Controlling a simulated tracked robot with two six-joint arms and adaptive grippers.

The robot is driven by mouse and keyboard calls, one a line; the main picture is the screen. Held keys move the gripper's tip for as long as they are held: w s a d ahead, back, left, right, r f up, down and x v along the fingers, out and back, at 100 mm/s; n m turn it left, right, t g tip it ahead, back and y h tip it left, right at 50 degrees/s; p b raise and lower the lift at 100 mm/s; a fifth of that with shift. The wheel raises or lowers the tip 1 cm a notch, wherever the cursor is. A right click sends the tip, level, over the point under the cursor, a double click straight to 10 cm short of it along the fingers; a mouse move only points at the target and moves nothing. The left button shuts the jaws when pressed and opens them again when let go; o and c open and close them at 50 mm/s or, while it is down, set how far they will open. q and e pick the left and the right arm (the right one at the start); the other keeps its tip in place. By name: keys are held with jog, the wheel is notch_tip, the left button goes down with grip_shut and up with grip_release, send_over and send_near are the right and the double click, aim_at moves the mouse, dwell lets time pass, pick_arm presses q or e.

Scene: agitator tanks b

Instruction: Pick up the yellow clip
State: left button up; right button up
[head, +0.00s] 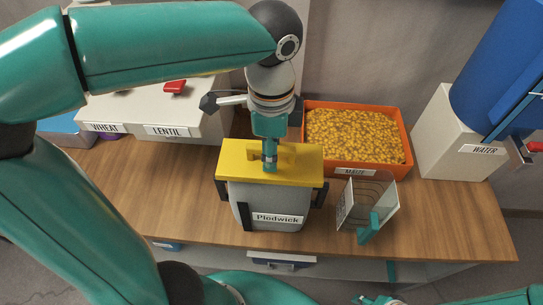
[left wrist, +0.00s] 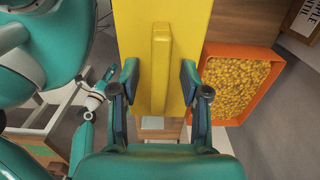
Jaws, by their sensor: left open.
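The yellow thing in view is a broad slab (head: 232,160) with a raised bar handle (left wrist: 160,70), lying on a grey box (head: 265,198) labelled "Plodwick". I cannot make out a separate yellow clip. My left gripper (head: 270,157) points down over the handle and hides part of it in the head view. In the left wrist view its fingers (left wrist: 158,82) are open, one on each side of the handle, with gaps visible. Whether they reach down beside it is unclear. A small teal part at the head view's bottom edge may belong to my right gripper; its jaws are not clear.
An orange crate of maize (head: 408,134) stands right of the box. A clear scoop-like container (head: 383,193) with a teal handle stands in front of it. White wheat and lentil bins (head: 185,113) are behind left, a water stand (head: 440,140) right. The wooden tabletop (head: 165,190) is clear on the left.

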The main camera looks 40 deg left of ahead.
pick_arm(q)
jog(key=shift+f, duration=0.1)
jog(key=shift+c, duration=0.2)
grip_shut()
notch_tip(320, 180, up, 20)
jog(key=p, duration=0.3)
dwell(0.4)
